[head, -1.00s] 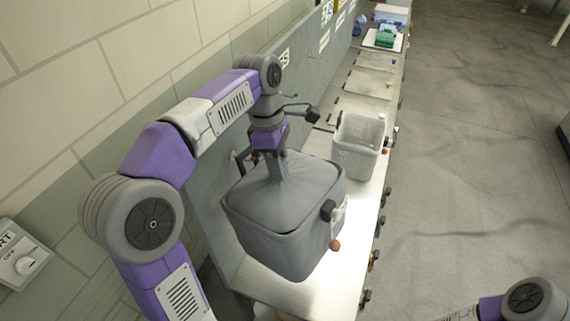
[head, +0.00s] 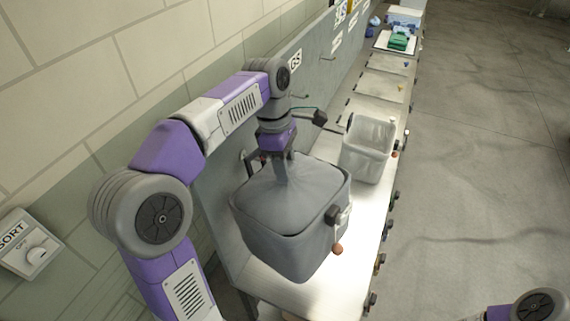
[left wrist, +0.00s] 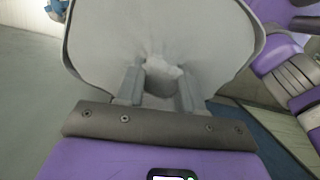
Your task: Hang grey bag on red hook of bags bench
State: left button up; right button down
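The grey bag (head: 285,215) is a boxy soft bag, bunched up to a peak at its top. It hangs from my left gripper (head: 277,160) over the near end of the bench (head: 335,290). In the left wrist view the two fingers (left wrist: 160,88) stand on either side of the pinched grey fabric (left wrist: 160,35). A small reddish part (head: 262,155) shows beside the gripper near the back panel; I cannot tell whether it is the red hook. The bag hides part of the bench and panel behind it. My right gripper is out of view; only part of that arm shows at bottom right.
An open light grey bin-like bag (head: 367,148) stands farther along the bench. Hooks (head: 300,96) stick out from the back panel (head: 318,75). Knobs line the bench's front edge. A tray with green cloth (head: 398,42) lies at the far end. Open floor is on the right.

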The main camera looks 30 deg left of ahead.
pick_arm(q)
jog(key=o, duration=0.4)
jog(key=p+v, duration=0.1)
jog(key=v, duration=0.6)
jog(key=shift+r, duration=0.35)
